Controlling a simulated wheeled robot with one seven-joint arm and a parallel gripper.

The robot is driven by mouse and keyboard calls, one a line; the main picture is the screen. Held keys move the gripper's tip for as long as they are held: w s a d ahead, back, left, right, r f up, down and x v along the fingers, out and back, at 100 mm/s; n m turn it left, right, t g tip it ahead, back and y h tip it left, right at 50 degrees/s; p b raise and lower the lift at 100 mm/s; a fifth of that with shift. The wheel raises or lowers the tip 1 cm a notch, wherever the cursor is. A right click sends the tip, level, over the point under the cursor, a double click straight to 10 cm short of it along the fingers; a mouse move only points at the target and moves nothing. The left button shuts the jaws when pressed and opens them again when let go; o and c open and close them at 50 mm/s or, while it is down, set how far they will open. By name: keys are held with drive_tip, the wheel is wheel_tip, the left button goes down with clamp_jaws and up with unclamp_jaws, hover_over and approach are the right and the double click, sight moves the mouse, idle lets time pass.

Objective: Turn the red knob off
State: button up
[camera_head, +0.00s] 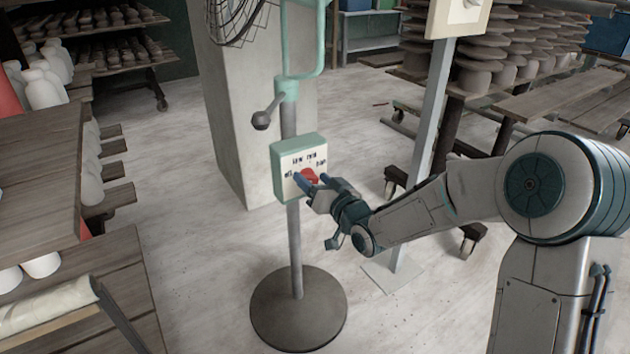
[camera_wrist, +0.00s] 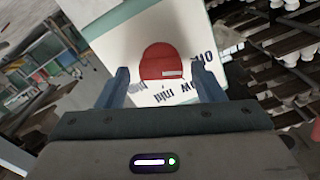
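The red knob (camera_head: 307,178) is on the pale front face of a mint-green control box (camera_head: 283,172) on a grey pole. Dark printed labels surround the knob. In the wrist view the red knob (camera_wrist: 161,62) is round with a small pale mark near its lower edge. My gripper (camera_head: 311,181) reaches the box from the right. In the wrist view my gripper (camera_wrist: 162,78) has its two blue fingers apart, one on each side of the knob, with gaps showing between. Whether a fingertip touches the box face cannot be told.
The pole stands on a round dark base (camera_head: 298,308). A grey lever with a ball end (camera_head: 262,120) sticks out above the box, and a fan cage (camera_head: 236,18) is higher up. A second post (camera_head: 428,110) stands to the right. Wooden tables (camera_head: 45,190) are at left.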

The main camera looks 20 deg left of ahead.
drive_tip(key=shift+s, duration=0.1)
drive_tip(key=p+v, duration=0.3)
drive_tip(key=v, duration=1)
drive_tip(key=shift+s+d, duration=0.2)
drive_tip(key=shift+d, duration=0.05)
drive_tip(key=d+r+m+g+h+p, duration=0.2)
drive_tip(key=d+r+h+p, duration=1)
drive_tip(key=d+r+p, duration=0.6)
drive_tip(key=s+d+r+m+g+h+p, duration=0.1)
drive_tip(key=s+d+r+m+g+p, duration=0.1)
drive_tip(key=s+r+p, duration=0.5)
drive_tip(key=s+d+r+m+g+p, duration=0.1)
drive_tip(key=s+d+r+g+p, duration=0.3)
drive_tip(key=s+r+p, duration=0.3)
drive_tip(key=s+r, duration=0.2)
drive_tip(key=s, duration=0.2)
drive_tip(key=shift+r+m+g+h+p, duration=0.3)
drive_tip(key=shift+m+g+h+p, duration=0.1)
